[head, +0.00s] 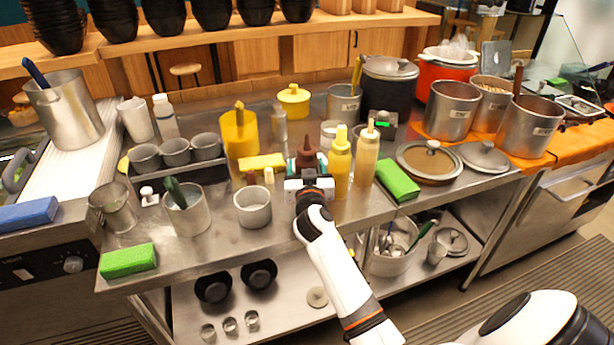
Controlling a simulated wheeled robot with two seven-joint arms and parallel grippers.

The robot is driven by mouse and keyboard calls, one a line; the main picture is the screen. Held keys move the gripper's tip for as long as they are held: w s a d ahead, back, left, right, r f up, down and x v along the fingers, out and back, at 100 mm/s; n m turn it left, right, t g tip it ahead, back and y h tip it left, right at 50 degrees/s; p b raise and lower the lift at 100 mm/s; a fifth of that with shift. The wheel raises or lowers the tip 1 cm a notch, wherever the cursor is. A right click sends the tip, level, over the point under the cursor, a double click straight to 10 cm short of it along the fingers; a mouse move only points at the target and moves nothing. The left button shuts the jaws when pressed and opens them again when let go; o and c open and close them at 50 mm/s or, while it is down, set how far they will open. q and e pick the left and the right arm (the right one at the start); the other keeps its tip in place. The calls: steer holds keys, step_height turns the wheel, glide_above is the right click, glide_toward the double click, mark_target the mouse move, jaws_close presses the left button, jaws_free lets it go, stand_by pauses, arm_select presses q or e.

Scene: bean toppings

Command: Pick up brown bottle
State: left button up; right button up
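The brown bottle (308,152) stands among other squeeze bottles near the middle of the steel counter, in the head view. Its tapered top shows; its lower body is hidden behind my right gripper. My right gripper (307,172) is right in front of the bottle at about its body height, with the white hand pointing away from me. The fingers are mostly hidden by the hand and blend with the bottle, so I cannot tell whether they are open or closed on it. My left gripper is not in view.
Yellow (340,165) and tan (364,158) squeeze bottles stand close to the right. A yellow sponge (261,162) and an empty metal cup (253,208) are to the left. A green sponge (397,180) lies further right. The counter's front left is partly clear.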

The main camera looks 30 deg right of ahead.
mark_target(307, 139)
steer(key=shift+c, duration=0.2)
steer(key=c, duration=0.4)
steer(key=shift+c, duration=0.2)
step_height(307, 139, up, 10)
steer(key=shift+r+p, duration=0.1)
steer(key=shift+p, duration=0.45)
steer(key=shift+o, duration=0.7)
steer(key=shift+c, duration=0.2)
